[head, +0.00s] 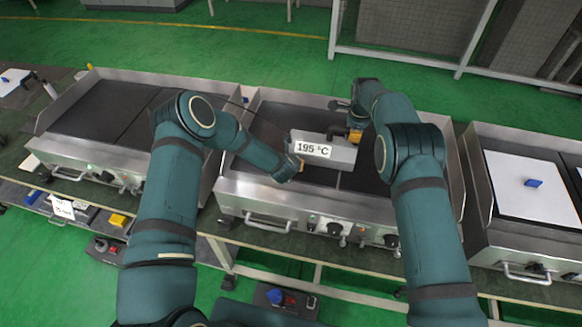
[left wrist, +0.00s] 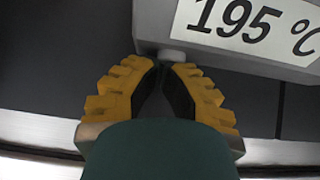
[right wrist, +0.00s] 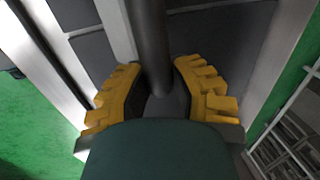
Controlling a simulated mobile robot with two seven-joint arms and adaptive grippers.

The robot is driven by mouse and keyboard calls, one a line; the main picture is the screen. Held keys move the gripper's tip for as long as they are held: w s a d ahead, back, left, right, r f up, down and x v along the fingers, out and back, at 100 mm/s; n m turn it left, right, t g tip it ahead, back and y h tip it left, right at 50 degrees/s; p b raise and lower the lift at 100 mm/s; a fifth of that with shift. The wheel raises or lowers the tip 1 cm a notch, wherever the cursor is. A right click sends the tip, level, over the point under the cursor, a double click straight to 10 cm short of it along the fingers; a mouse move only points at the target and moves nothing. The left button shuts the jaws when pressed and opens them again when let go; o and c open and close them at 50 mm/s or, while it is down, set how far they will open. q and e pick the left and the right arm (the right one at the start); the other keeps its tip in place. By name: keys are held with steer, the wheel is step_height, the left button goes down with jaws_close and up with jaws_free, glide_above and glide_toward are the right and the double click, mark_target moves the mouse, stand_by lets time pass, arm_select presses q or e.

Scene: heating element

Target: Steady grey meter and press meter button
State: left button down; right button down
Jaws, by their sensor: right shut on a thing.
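The grey meter (head: 343,157) is a box with a white label reading 195 °C, over the middle griddle's dark plate. In the left wrist view the meter (left wrist: 150,25) fills the top, with a small pale round button (left wrist: 172,55) on its near side. My left gripper (head: 298,167) is at the meter's lower left. Its fingertips (left wrist: 165,66) are together right at the button; whether they touch is hard to tell. My right gripper (head: 354,132) is shut on a dark round handle (right wrist: 150,40) behind the meter. The handle's join to the meter is unclear.
The middle griddle (head: 235,185) has raised metal side walls and front knobs. Another griddle (head: 95,105) stands at left and one with a white board (head: 530,190) at right. A yellow block (head: 117,220) lies on the lower shelf.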

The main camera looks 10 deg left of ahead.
steer(key=shift+s+f, duration=0.1)
arm_select(q)
steer(key=shift+s, duration=0.55)
steer(key=s, duration=0.3)
steer(key=v, duration=1)
arm_select(e)
steer(key=c, duration=0.8)
jaws_free()
